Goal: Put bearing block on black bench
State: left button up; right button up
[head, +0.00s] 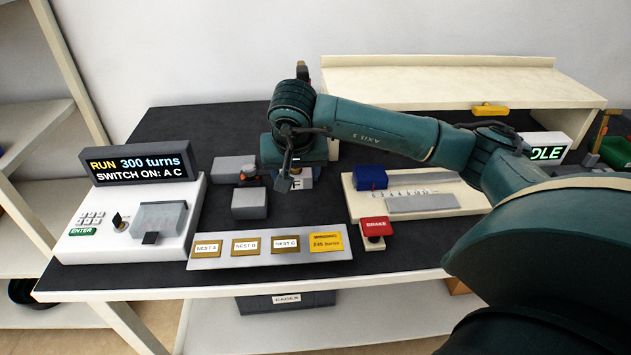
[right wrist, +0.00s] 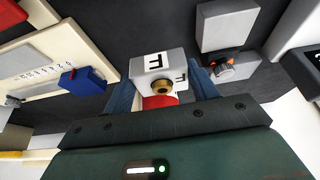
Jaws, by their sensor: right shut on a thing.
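The bearing block is a light grey block marked F with a brass bush in its face and a red part below. It shows in the right wrist view (right wrist: 158,68), and partly in the head view (head: 300,183) behind my gripper. My right gripper (right wrist: 163,92) is shut on it, with one blue finger on each side. In the head view the right gripper (head: 290,175) points down over the middle of the black bench (head: 200,125). I cannot tell whether the block touches the bench top. My left gripper is not in view.
Left of the gripper are a grey device with an orange part (head: 237,170) and a grey block (head: 249,204). In front is a nest plate (head: 215,264). A scale board (head: 355,200) and a red brake button (head: 376,228) stand right. A control box (head: 75,248) is left.

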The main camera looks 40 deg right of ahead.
aim_at(297, 207)
notch_tip(297, 207, down, 7)
jog(key=shift+w+f, duration=0.1)
jog(key=shift+f, duration=0.05)
dwell(0.4)
jog(key=shift+f, duration=0.2)
jog(key=o, duration=1.1)
jog(key=shift+r, duration=0.1)
jog(key=shift+o, duration=0.2)
jog(key=v, duration=1.2)
jog(key=shift+r, duration=0.15)
